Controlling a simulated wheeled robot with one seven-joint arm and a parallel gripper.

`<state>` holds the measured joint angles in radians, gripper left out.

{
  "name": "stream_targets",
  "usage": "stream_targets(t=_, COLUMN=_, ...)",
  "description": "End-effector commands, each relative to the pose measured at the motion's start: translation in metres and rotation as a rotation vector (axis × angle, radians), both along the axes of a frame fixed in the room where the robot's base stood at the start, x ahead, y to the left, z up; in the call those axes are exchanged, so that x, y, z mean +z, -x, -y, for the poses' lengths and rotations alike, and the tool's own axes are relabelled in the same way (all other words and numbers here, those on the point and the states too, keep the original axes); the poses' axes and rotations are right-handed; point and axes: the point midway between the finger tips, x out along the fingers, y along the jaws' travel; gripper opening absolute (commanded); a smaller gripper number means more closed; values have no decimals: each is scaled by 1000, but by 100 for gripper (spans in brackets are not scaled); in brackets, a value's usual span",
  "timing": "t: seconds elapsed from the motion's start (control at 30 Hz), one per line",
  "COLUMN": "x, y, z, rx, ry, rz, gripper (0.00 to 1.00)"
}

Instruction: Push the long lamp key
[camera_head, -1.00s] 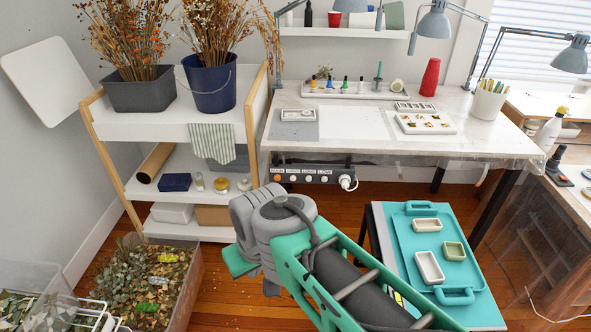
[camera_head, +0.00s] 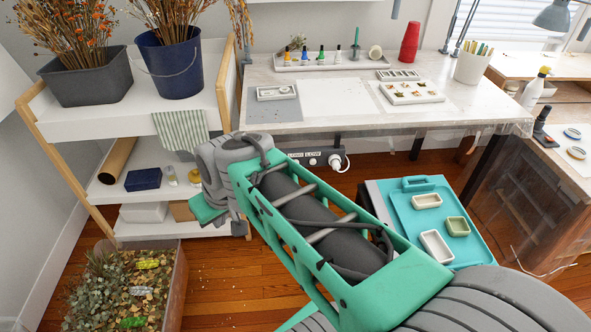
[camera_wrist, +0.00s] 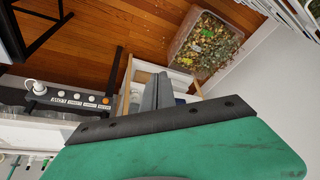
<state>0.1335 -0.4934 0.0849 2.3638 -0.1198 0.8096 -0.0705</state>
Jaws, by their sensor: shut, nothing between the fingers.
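The dark switch strip (camera_head: 328,156) is fixed under the front edge of the workbench. In the head view my arm covers its left part, and the labels LONG and LOW show. In the wrist view the strip (camera_wrist: 72,100) appears upside down at the left, with an orange key and several pale keys. The long lamp key (camera_wrist: 75,96) looks to be the second pale key from the plug. My gripper (camera_wrist: 158,82) is shut and empty. In the wrist view its fingers lie to the right of the strip, apart from it, in front of the shelf.
A white plug (camera_head: 336,162) sticks out at the strip's right end. The shelf unit (camera_head: 150,205) stands left of the bench (camera_head: 430,120). A teal tray (camera_head: 405,205) sits on a low stand at the right. A bin of dried plants (camera_head: 125,290) is on the floor.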

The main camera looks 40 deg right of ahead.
Motion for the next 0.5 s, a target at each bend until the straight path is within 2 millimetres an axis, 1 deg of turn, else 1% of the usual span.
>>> stream_targets(t=0.03, x=-38, y=-25, z=17, rx=-11, ry=-16, rz=19, gripper=0)
stream_targets(t=0.07, x=-49, y=-40, z=27, rx=-9, ry=-27, rz=38, gripper=0)
stream_targets(t=0.1, x=-64, y=-61, z=42, rx=-10, ry=-41, rz=68, gripper=0)
stream_targets(t=0.17, x=-85, y=-89, z=67, rx=-10, ry=-63, rz=116, gripper=0)
stream_targets(t=0.2, x=-98, y=-106, z=85, rx=-12, ry=-76, rz=149, gripper=0)
stream_targets(t=0.27, x=-120, y=-127, z=114, rx=-19, ry=-97, rz=200, gripper=0)
stream_targets(t=0.3, x=-135, y=-139, z=135, rx=-25, ry=-109, rz=235, gripper=0)
stream_targets(t=0.33, x=-146, y=-147, z=151, rx=-31, ry=-118, rz=263, gripper=0)
stream_targets(t=0.37, x=-158, y=-154, z=167, rx=-37, ry=-127, rz=291, gripper=0)
stream_targets(t=0.4, x=-173, y=-162, z=190, rx=-49, ry=-136, rz=329, gripper=0)
stream_targets(t=0.47, x=-196, y=-170, z=224, rx=-66, ry=-149, rz=388, gripper=0)
stream_targets(t=0.5, x=-212, y=-172, z=248, rx=-79, ry=-157, rz=428, gripper=0)
